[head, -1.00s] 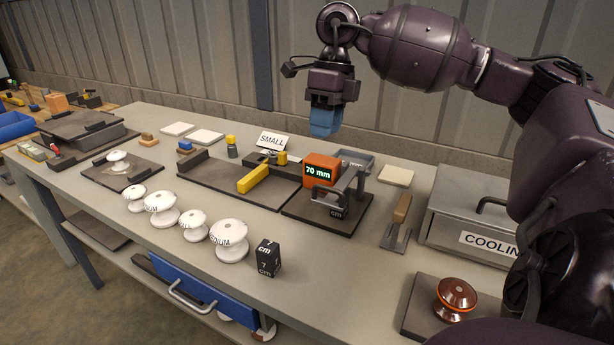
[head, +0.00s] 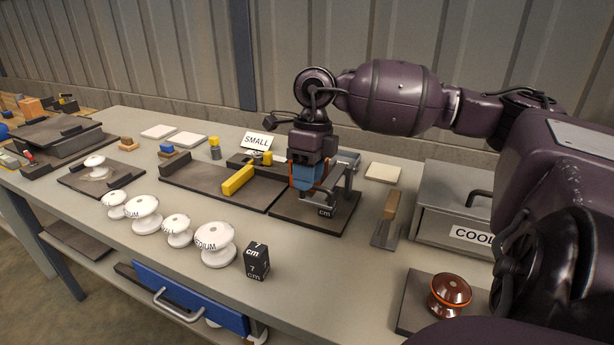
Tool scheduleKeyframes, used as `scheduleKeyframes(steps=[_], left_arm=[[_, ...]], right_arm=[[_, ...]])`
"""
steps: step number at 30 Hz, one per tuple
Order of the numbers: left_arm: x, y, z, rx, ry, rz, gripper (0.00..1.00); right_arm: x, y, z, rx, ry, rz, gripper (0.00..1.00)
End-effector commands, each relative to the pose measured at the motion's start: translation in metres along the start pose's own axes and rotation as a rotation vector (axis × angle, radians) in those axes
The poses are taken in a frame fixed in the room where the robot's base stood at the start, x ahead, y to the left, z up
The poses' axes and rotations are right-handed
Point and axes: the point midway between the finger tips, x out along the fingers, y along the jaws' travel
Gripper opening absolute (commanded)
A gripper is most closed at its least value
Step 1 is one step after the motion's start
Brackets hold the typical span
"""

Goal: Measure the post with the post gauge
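The gauge stands on a dark base marked "cm" (head: 318,212) near the middle of the bench, with a grey bracket (head: 345,192). Its orange housing is mostly hidden behind my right gripper (head: 305,186), and its display cannot be read now. The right gripper points down with its blue fingers at the housing; whether they touch or grip it is unclear. A short grey post with a yellow top (head: 215,148) stands further back left; I cannot tell whether this is the task's post. A black block marked "7 cm" (head: 257,262) stands in front. My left gripper is out of view.
Several white insulators (head: 217,244) line the front edge. A dark board with a yellow bar (head: 238,180) lies left of the gauge. A trowel (head: 388,219), a grey cooling box (head: 455,205) and a brown insulator (head: 449,296) are to the right.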

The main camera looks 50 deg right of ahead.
Motion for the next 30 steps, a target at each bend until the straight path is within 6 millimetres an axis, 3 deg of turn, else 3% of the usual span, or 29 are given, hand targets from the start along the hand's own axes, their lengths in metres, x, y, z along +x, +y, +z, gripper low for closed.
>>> scheduleKeyframes(steps=[10,17,30], left_arm=[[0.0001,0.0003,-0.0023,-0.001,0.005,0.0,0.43],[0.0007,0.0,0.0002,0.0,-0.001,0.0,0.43],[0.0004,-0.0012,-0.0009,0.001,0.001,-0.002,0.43]], right_arm=[[0.0024,0.0001,0.0001,0.0,-0.001,0.0,0.36],[0.0022,0.0001,0.0001,0.0,-0.001,0.0,0.01],[-0.0021,-0.0002,0.0,0.0,-0.003,0.019,0.0]])
